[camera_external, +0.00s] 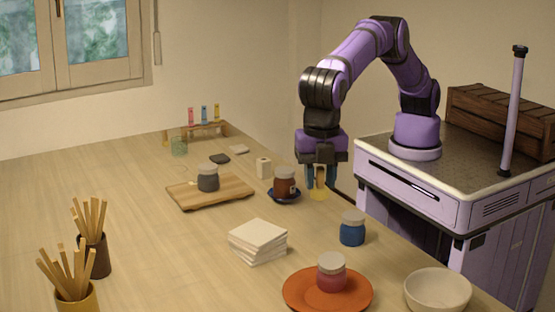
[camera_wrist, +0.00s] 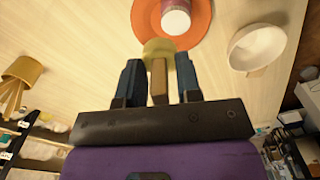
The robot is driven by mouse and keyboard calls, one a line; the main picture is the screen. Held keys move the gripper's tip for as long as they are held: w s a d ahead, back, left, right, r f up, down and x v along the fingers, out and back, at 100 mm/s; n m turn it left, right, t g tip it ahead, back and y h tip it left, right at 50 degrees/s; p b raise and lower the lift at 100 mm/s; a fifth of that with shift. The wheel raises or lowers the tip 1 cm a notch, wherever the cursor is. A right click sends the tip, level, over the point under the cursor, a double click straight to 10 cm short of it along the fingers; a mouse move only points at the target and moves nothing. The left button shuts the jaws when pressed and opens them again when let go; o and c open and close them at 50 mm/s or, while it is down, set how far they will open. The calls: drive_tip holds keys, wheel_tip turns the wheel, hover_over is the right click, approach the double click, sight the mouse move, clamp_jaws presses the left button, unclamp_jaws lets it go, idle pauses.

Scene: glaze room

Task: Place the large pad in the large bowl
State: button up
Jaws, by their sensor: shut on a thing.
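My gripper (camera_external: 320,184) is shut on the tan handle of a pad (camera_external: 319,195), which has a round yellow face at its lower end. It hangs upright at the table's right edge, beside a brown jar; I cannot tell whether it touches the table. In the wrist view the tan handle sits between the two dark fingers, with the yellow pad (camera_wrist: 158,48) beyond the fingertips. The large cream bowl (camera_external: 437,291) stands at the front right of the table, apart from the gripper, and looks empty. It also shows in the wrist view (camera_wrist: 257,48).
An orange plate (camera_external: 296,298) with a pink jar (camera_external: 332,273) stands left of the bowl. A blue jar (camera_external: 352,229) stands between gripper and bowl. White tiles (camera_external: 258,243), the brown jar (camera_external: 285,181) on a dark saucer, and a wooden board (camera_external: 233,188) are nearby. The left middle table is clear.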

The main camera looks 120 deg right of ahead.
sight(440, 278)
drive_tip(key=s+a+n, duration=0.2)
drive_tip(key=s+a, duration=0.5)
drive_tip(key=a, duration=0.4)
drive_tip(key=s+a+n, duration=0.2)
drive_tip(key=s+a, duration=0.6)
drive_tip(key=a, duration=0.4)
drive_tip(key=shift+w+d+f, duration=0.1)
drive_tip(key=shift+d+f, duration=0.05)
drive_tip(key=shift+f, duration=4.1)
drive_tip(key=shift+d+f, duration=0.15)
drive_tip(key=shift+f, duration=4.05)
drive_tip(key=o, duration=1)
